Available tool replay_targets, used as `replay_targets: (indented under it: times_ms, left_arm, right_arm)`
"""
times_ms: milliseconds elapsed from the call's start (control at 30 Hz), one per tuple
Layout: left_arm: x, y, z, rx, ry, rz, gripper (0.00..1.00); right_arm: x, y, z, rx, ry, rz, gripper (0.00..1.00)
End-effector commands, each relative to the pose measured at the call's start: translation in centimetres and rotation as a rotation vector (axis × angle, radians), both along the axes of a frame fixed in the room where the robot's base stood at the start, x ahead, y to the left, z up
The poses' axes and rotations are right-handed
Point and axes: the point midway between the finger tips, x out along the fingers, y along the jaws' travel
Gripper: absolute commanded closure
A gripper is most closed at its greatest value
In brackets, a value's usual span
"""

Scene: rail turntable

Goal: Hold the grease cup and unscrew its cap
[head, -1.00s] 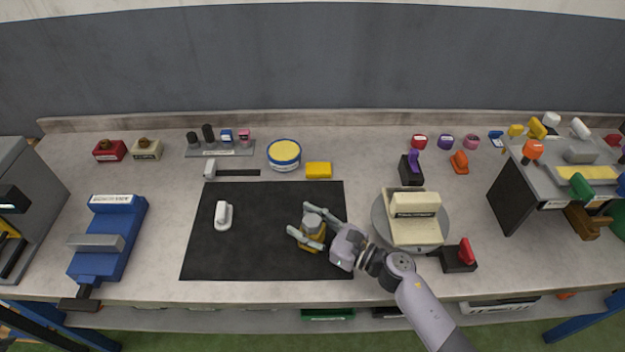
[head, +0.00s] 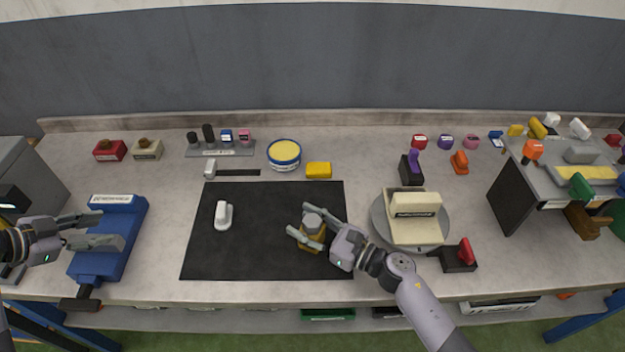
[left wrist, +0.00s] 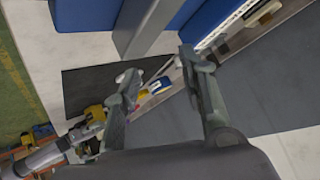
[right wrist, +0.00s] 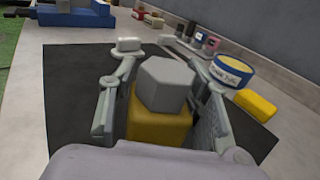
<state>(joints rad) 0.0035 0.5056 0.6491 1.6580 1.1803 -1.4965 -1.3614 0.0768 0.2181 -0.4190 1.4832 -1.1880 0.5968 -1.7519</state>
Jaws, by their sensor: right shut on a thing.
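The grease cup (head: 310,241) stands on the black mat, with a yellow body and a grey hexagonal cap (head: 313,220) on top. In the right wrist view the yellow body (right wrist: 158,128) sits between the fingers, with the grey cap (right wrist: 165,85) above it. My right gripper (head: 315,231) is shut on the yellow body from the right side. My left gripper (head: 112,229) is open and empty above the blue vise at the far left, well apart from the cup. Its spread fingers also show in the left wrist view (left wrist: 162,75).
The black mat (head: 265,205) also holds a white handled object (head: 223,215). The blue vise (head: 112,225) is at the left. A yellow-topped tin (head: 284,155) and a yellow block (head: 318,170) stand behind the mat. A turntable (head: 384,232) with a cream block (head: 415,217) is right of it.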

Motion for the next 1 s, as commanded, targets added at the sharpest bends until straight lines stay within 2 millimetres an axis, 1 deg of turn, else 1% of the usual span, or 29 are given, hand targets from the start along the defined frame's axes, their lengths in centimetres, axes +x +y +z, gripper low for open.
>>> replay_targets:
  times_ms: [33, 67, 100, 167, 200, 267, 300, 367, 400, 433, 467, 500, 567, 600, 667, 700, 833, 900, 1000]
  left_arm:
    - [1.6, -2.8, 0.1, -0.06, 0.026, -0.02, 0.62]
    - [2.4, -4.4, 0.1, -0.096, 0.049, -0.028, 0.62]
    - [3.4, -6.6, 0.2, -0.14, 0.08, -0.04, 0.62]
    - [4.7, -9.9, 0.5, -0.2, 0.131, -0.061, 0.62]
    - [5.5, -12.1, 0.8, -0.235, 0.168, -0.074, 0.62]
    - [6.6, -15.6, 1.4, -0.28, 0.228, -0.096, 0.62]
    - [7.2, -17.8, 1.8, -0.305, 0.27, -0.109, 0.62]
    - [7.9, -21.3, 2.6, -0.334, 0.337, -0.129, 0.62]
    - [8.2, -23.6, 3.2, -0.347, 0.384, -0.14, 0.62]
    - [8.4, -25.2, 3.6, -0.351, 0.419, -0.148, 0.62]
    - [8.5, -26.8, 4.0, -0.354, 0.454, -0.153, 0.62]
    - [8.6, -28.9, 4.6, -0.353, 0.501, -0.158, 0.62]
    - [8.6, -31.8, 5.4, -0.341, 0.568, -0.162, 0.62]
    - [8.5, -33.7, 6.0, -0.326, 0.613, -0.16, 0.62]
    - [8.2, -36.2, 6.8, -0.297, 0.675, -0.15, 0.62]
    - [7.9, -37.8, 7.2, -0.272, 0.715, -0.139, 0.62]
    - [6.8, -42.2, 8.5, -0.165, 0.819, -0.075, 0.62]
    - [6.1, -44.0, 9.1, -0.096, 0.859, -0.021, 0.62]
    - [5.3, -46.0, 9.7, 0.008, 0.892, 0.08, 0.62]
  right_arm:
    - [0.0, 0.0, -0.1, -0.001, 0.002, 0.0, 1.0]
    - [0.0, 0.0, -0.1, -0.001, 0.002, 0.0, 1.0]
    - [0.0, 0.0, -0.1, -0.001, 0.002, -0.001, 1.0]
    - [0.0, 0.0, -0.1, -0.001, 0.002, -0.001, 1.0]
    - [0.0, 0.0, -0.1, -0.001, 0.002, -0.001, 1.0]
    - [0.0, 0.0, -0.1, -0.002, 0.001, -0.001, 1.0]
    - [0.0, 0.0, -0.1, -0.002, 0.001, -0.001, 1.0]
    - [0.0, 0.0, -0.1, -0.002, 0.001, -0.001, 1.0]
    - [0.0, -0.1, -0.1, -0.002, 0.001, -0.001, 1.0]
    - [0.0, -0.1, -0.1, -0.002, 0.001, -0.001, 1.0]
    - [0.0, -0.1, -0.1, -0.002, 0.001, -0.001, 1.0]
    - [0.0, -0.1, -0.1, -0.002, 0.001, -0.001, 1.0]
    - [0.0, -0.1, -0.1, -0.002, 0.001, -0.002, 1.0]
    - [0.0, -0.1, -0.1, -0.002, 0.001, -0.002, 1.0]
    - [0.0, -0.1, -0.1, -0.002, 0.001, -0.002, 1.0]
    - [0.0, -0.1, -0.1, -0.002, 0.001, -0.002, 1.0]
    - [0.0, -0.1, -0.1, -0.002, 0.002, -0.002, 1.0]
    - [0.0, -0.1, -0.1, -0.002, 0.002, -0.002, 1.0]
    - [0.0, -0.1, -0.1, -0.002, 0.002, -0.003, 1.0]
